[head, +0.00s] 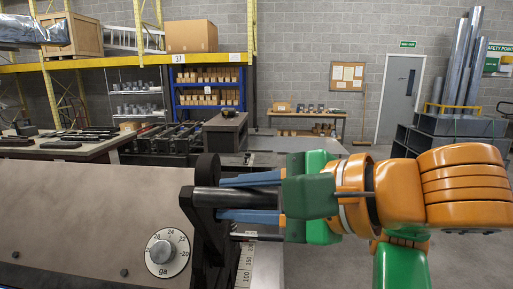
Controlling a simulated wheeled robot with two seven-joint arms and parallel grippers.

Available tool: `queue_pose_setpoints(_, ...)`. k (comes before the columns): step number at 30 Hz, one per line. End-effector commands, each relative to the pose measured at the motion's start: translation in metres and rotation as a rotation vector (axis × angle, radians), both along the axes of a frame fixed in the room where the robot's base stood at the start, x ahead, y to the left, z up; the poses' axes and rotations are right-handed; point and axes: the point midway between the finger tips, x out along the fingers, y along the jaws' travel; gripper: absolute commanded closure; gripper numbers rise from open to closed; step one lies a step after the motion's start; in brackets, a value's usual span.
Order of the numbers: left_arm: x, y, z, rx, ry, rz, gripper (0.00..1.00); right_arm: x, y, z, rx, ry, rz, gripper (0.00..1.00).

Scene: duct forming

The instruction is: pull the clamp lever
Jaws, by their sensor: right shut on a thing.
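The clamp lever (207,200) shows as a dark round grip beside a black bracket at the right end of a large grey-brown machine (90,215). My right gripper (224,199) comes in from the right. Its two blue fingers lie above and below the dark grip and are shut on it. The far part of the grip is hidden between the fingers and by the green gripper body. My left gripper is not in view.
A round gauge dial (166,253) sits on the machine's front. A ruled scale (246,262) runs below the gripper. A workbench (65,150) stands at left behind the machine. Open floor (465,250) lies at right.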

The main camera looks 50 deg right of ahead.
Motion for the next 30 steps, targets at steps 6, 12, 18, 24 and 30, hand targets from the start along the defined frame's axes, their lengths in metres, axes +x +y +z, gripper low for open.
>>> queue_pose_setpoints(6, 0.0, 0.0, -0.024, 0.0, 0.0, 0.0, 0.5, -0.024, 0.031, -0.035, -0.03, -0.039, 0.009, 1.0)
queue_pose_setpoints(12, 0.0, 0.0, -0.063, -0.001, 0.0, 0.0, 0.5, -0.042, 0.052, -0.067, -0.058, -0.054, 0.001, 1.0)
queue_pose_setpoints(18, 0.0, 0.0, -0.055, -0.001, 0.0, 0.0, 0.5, -0.043, 0.054, -0.059, -0.055, -0.052, -0.002, 0.62)
queue_pose_setpoints(24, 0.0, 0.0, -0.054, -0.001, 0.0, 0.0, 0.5, -0.043, 0.053, -0.059, -0.056, -0.051, -0.001, 0.3)
queue_pose_setpoints(30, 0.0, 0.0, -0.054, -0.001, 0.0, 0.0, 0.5, -0.044, 0.053, -0.058, -0.056, -0.051, -0.001, 0.3)
